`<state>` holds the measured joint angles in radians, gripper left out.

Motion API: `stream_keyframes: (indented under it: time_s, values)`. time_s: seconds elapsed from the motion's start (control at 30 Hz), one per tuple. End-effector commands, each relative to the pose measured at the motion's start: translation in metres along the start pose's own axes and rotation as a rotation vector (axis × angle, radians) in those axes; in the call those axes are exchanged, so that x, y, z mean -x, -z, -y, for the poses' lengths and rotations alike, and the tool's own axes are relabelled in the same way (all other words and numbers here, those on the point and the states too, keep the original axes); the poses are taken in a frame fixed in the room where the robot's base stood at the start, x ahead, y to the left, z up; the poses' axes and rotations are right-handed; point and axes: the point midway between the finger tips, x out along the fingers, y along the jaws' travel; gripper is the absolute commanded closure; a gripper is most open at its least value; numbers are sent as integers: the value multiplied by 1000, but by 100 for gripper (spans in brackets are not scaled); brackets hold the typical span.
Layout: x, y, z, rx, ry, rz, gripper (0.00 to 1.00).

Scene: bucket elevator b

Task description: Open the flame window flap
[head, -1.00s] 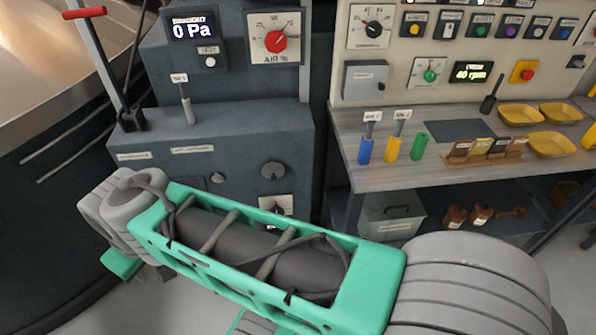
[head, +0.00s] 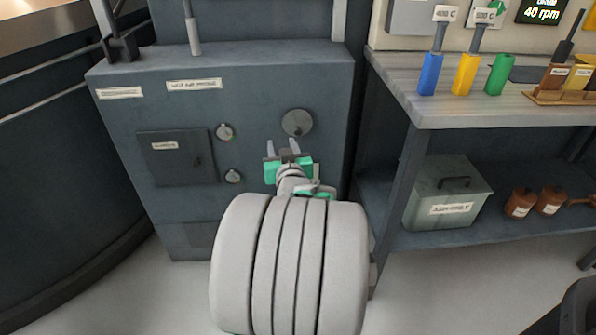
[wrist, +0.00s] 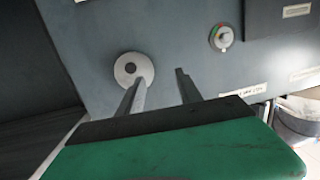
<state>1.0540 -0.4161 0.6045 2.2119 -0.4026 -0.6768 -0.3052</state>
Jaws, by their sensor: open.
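A round grey disc (head: 297,122) on the front of the dark grey cabinet looks like the flame window flap, though I cannot read a label for it. It lies flat against the panel. In the wrist view the disc (wrist: 126,63) shows a pale face with a dark centre. My gripper (head: 282,147) is open and empty, just below the disc in the head view. In the wrist view the left finger of my gripper (wrist: 160,77) overlaps the disc's lower edge. I cannot tell whether it touches. The right finger is over bare panel.
A square door (head: 176,158) and a small knob (head: 225,132) are on the cabinet left of my gripper. A knob with red and green marks (wrist: 220,38) shows in the wrist view. A workbench (head: 470,103) with a metal box (head: 447,192) on its shelf stands right.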

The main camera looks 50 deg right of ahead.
Motion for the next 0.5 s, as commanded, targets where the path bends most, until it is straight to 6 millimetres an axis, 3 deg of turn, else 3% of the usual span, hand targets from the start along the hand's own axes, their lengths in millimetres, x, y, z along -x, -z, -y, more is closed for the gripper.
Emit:
stream_keyframes:
  time_s: [0.03, 0.13, 0.27, 0.5]
  values:
    - [-2, -23, -22, -9, -46, -38, 58]
    - [0, -23, -45, -15, -100, -93, 58]
    - [-9, -18, -51, -16, -110, -108, 58]
    - [-54, -13, -54, -15, -107, -107, 58]
